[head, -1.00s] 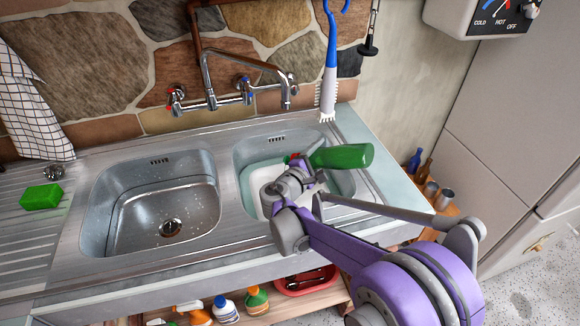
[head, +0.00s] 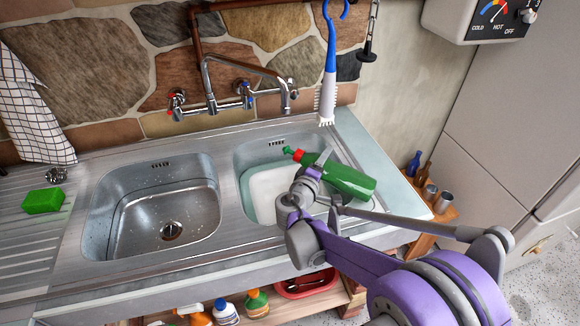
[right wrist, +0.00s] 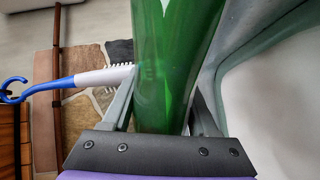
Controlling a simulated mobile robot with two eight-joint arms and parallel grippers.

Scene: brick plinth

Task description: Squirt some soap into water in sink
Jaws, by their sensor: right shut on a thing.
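A green soap bottle (head: 346,181) with a red and green cap is held by my right gripper (head: 318,180) above the right side of the right basin (head: 247,155). The bottle is tilted near horizontal, its nozzle pointing up and left over the basin. In the right wrist view the green bottle (right wrist: 172,60) stands between the two fingers of my right gripper (right wrist: 165,105), which are shut on it. The right basin holds a white item (head: 270,186) in what looks like water; my arm hides part of it. My left gripper is not in view.
The left basin (head: 135,205) is empty apart from droplets. The tap (head: 212,100) stands behind the basins. A blue and white brush (head: 328,85) hangs above the right basin. A green sponge (head: 43,200) lies on the left drainboard. Bottles (head: 257,302) stand below the sink.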

